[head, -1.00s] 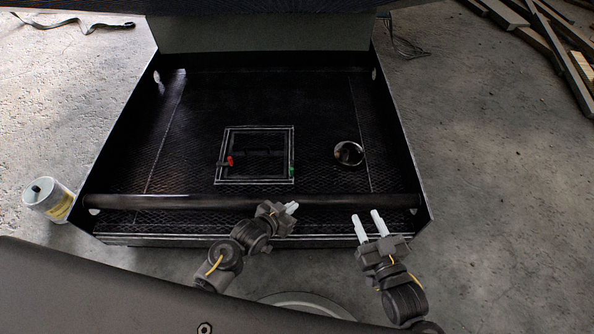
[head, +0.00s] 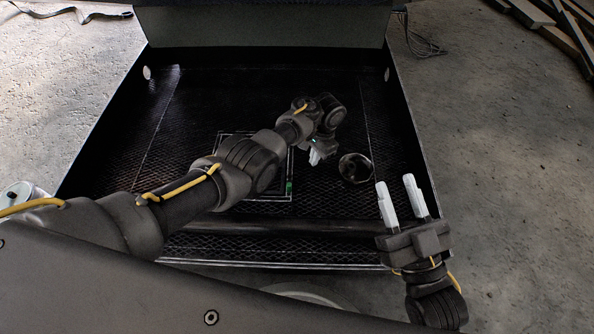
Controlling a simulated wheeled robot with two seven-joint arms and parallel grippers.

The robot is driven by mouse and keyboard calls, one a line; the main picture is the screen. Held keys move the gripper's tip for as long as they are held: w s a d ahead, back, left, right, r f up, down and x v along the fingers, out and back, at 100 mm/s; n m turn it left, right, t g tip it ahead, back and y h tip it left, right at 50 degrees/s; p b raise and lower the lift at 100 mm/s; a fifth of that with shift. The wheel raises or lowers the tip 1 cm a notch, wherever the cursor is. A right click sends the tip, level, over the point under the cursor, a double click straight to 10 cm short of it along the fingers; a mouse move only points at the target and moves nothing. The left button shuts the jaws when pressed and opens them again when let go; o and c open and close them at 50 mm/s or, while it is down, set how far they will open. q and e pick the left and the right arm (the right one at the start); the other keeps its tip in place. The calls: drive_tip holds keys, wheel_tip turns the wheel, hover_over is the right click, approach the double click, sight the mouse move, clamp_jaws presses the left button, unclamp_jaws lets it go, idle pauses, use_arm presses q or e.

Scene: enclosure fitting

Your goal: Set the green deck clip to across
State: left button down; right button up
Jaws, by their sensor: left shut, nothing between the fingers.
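The green deck clip (head: 289,187) is a small green piece at the lower right of the square white-lined hatch frame (head: 270,197) in the enclosure floor. Which way it is turned is too small to tell. My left arm reaches across the enclosure and hides most of the hatch, and the red clip is not visible. My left gripper (head: 316,157) is shut and empty, just above and to the right of the green clip, apart from it. My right gripper (head: 403,200) is open and empty near the enclosure's front right corner.
A round hole with a bright rim (head: 356,168) lies right of the hatch. A dark bar (head: 290,228) crosses the front of the enclosure (head: 412,130). A white can (head: 18,192) stands at the left, partly hidden.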

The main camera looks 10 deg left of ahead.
use_arm(q)
drive_tip(key=shift+w+a+r+y, duration=0.2)
drive_tip(key=shift+a+r+y, duration=0.1)
drive_tip(key=shift+r, duration=0.35)
use_arm(e)
drive_tip(key=shift+w+d+r, duration=0.1)
drive_tip(key=shift+d+r, duration=0.15)
drive_tip(key=shift+r, duration=0.05)
use_arm(q)
drive_tip(key=shift+a, duration=0.1)
